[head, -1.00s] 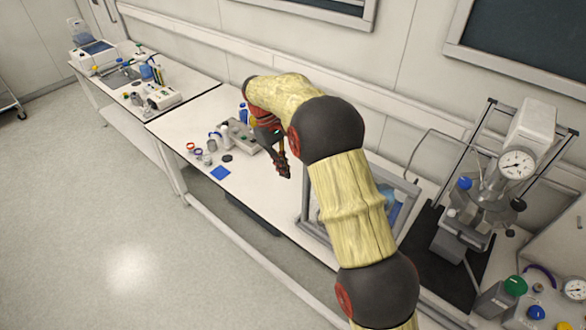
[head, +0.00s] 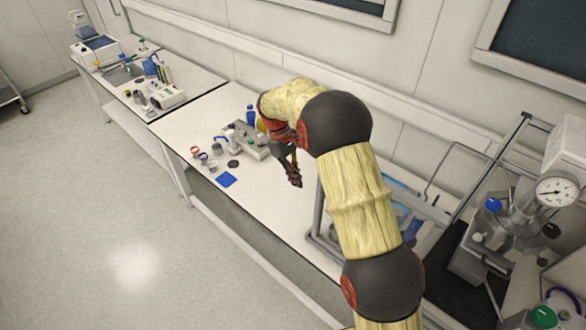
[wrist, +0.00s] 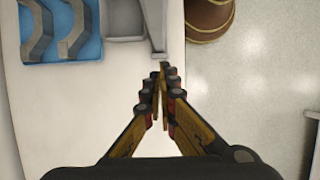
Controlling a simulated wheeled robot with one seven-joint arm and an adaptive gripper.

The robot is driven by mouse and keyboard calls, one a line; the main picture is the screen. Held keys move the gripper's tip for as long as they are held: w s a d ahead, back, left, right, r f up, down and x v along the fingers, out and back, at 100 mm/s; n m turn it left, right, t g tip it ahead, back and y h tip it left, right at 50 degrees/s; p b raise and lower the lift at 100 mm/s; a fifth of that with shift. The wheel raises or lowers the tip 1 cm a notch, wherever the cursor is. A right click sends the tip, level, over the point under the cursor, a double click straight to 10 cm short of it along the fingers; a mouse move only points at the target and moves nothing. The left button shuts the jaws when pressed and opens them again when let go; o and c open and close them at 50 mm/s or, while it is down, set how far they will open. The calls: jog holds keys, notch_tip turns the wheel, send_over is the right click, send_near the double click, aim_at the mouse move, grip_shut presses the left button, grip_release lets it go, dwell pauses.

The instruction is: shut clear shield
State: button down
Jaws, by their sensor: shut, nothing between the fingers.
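A grey-framed structure (head: 431,212) stands on the bench, partly hidden behind my arm; it looks like the clear shield, but its panel is hard to make out. Blue shows through or inside it. My gripper (head: 293,180) is shut and empty, pointing down over the bench just left of the frame. In the wrist view the closed fingertips (wrist: 162,72) meet by the end of a grey frame bar (wrist: 154,25); I cannot tell whether they touch it. A blue tray (wrist: 88,50) with grey curved pieces lies at the upper left there.
A pressure reactor with a gauge (head: 556,192) stands at right on a black mat, with a thin rod frame (head: 452,151) beside it. Left of my gripper lie a blue pad (head: 227,180), small rings and a grey device (head: 250,142). Floor (head: 110,200) is clear at front left.

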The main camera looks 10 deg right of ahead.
jog(key=shift+s+d+f, duration=0.35)
jog(key=shift+s+d, duration=0.1)
jog(key=shift+s, duration=0.2)
jog(key=shift+s+d+f, duration=0.35)
jog(key=shift+s+d, duration=0.15)
jog(key=shift+s, duration=0.15)
jog(key=shift+s+d+f, duration=0.35)
jog(key=shift+s+d, duration=0.1)
jog(key=shift+s, duration=0.2)
jog(key=shift+s, duration=0.1)
jog(key=s+d+p, duration=0.2)
jog(key=s+d, duration=0.8)
jog(key=s, duration=0.4)
jog(key=s+d+p, duration=0.2)
jog(key=s+d, duration=0.9)
jog(key=s, duration=0.4)
jog(key=shift+w+a, duration=0.1)
jog(key=shift+w, duration=0.05)
jog(key=w+a+r+p, duration=0.1)
jog(key=w+a+r, duration=0.3)
jog(key=r, duration=0.5)
jog(key=shift+w+a+r, duration=0.2)
jog(key=shift+w+a, duration=0.05)
jog(key=shift+w, duration=0.95)
